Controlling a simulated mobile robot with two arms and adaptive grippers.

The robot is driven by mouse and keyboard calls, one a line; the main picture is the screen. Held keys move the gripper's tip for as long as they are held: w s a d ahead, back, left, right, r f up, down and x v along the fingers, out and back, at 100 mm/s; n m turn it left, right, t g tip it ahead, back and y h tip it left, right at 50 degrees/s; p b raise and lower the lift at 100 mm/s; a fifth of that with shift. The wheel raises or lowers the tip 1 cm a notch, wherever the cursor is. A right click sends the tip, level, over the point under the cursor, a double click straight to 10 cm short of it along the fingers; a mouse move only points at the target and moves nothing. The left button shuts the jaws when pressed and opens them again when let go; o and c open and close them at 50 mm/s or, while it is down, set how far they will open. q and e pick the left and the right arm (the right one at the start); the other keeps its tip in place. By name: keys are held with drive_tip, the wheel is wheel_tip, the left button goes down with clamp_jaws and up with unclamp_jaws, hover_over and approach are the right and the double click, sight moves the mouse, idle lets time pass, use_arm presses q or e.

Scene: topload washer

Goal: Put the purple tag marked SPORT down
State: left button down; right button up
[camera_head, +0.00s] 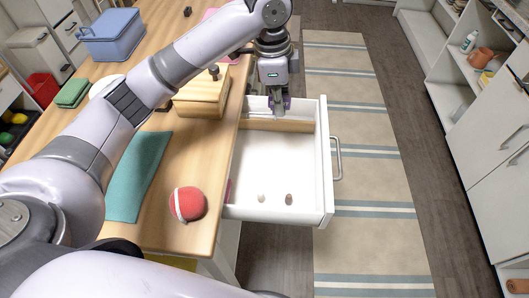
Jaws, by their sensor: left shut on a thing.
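My left gripper (278,106) points down over the far end of the open white drawer (280,160), near its wooden divider (277,125). It is shut on the purple tag (286,102). Only small purple patches of the tag show at the fingertips, and its SPORT marking cannot be read. I cannot tell whether the tag touches the drawer. My right gripper is not in view.
A pale pebble-like item (262,198) and a brown one (289,199) lie in the drawer's near part, which is otherwise mostly clear. A red ball (187,204), a teal cloth (138,175) and a wooden box (203,92) are on the table. A striped rug (355,150) lies right.

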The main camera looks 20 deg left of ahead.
sight(277, 160)
use_arm(q)
wheel_tip(277, 160, down, 18)
drive_tip(key=shift+f, duration=0.25)
drive_tip(key=shift+s, duration=0.1)
drive_tip(key=c, duration=2.1)
unclamp_jaws()
drive_tip(key=shift+c, duration=0.2)
drive_tip(key=o, duration=0.4)
drive_tip(key=r, duration=0.4)
drive_tip(key=a+r, duration=0.1)
drive_tip(key=r, duration=0.7)
drive_tip(key=shift+s+a, duration=0.15)
